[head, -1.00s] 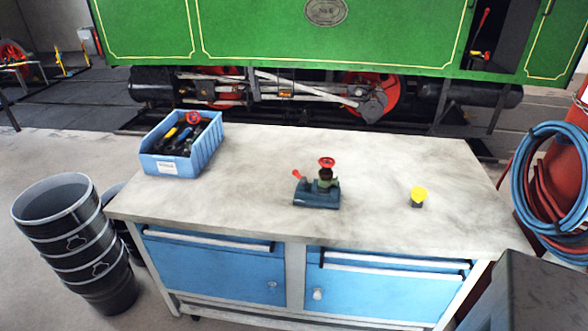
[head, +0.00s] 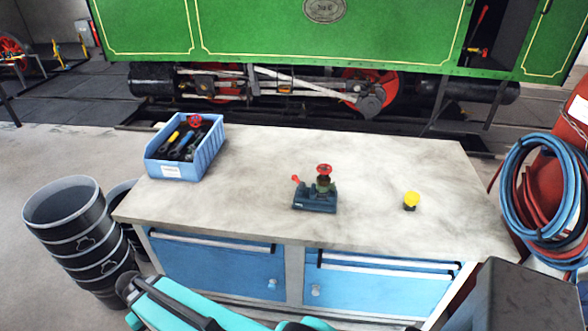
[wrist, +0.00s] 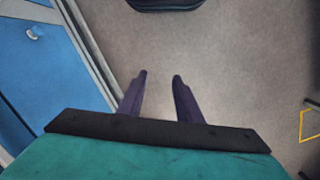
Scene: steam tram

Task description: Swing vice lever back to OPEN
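In the head view my teal arm is low at the bottom edge.
A blue bin (head: 185,148) of tools stands at the bench's back left. A small yellow-topped thing (head: 411,200) stands right of the vice. Black buckets (head: 75,235) are left of the bench, coiled hoses (head: 545,190) right. The bench top around the vice is clear.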

